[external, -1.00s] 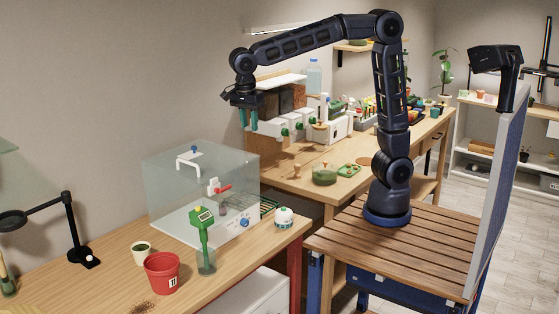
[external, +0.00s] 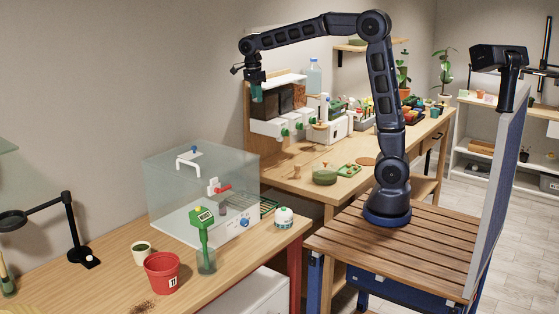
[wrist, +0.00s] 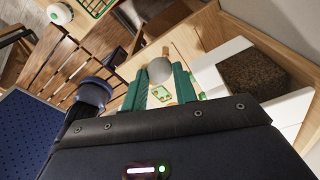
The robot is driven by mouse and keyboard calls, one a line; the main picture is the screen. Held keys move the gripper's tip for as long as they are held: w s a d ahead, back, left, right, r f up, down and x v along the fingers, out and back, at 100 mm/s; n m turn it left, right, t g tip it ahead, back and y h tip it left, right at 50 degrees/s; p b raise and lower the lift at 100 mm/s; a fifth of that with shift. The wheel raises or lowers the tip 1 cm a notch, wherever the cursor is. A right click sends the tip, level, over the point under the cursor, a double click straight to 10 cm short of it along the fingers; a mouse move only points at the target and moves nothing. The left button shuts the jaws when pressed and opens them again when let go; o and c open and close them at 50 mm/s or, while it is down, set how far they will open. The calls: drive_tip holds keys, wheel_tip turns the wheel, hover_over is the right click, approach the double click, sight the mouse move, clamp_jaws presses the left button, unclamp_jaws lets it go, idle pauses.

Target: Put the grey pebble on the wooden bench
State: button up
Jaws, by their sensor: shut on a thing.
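My gripper (external: 257,97) hangs in the air by the dispensers in the external view, above the wooden bench (external: 285,174) along the back wall. In the wrist view, its green fingers (wrist: 160,82) are shut on the grey pebble (wrist: 159,70), a pale round stone at the fingertips. The pebble cannot be made out in the external view. A second wooden-topped bench (external: 95,262) stands at the front left.
Dispensers with dark fill (external: 268,104) stand close to my gripper. The bench behind holds a green pot (external: 325,176) and a green tray (external: 349,170). A clear cabinet (external: 165,180), a red pot (external: 162,274) and a green probe (external: 202,225) occupy the front-left bench.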

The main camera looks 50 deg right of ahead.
drive_tip(key=w+d+m, duration=0.2)
drive_tip(key=d, duration=1.3)
drive_tip(key=m, duration=0.5)
hover_over(345, 155)
drive_tip(key=shift+g, duration=0.3)
drive_tip(key=f, duration=3.8)
drive_tip(key=shift+a, duration=0.25)
drive_tip(key=o, duration=0.7)
drive_tip(key=shift+f, duration=0.1)
drive_tip(key=shift+o, duration=1.2)
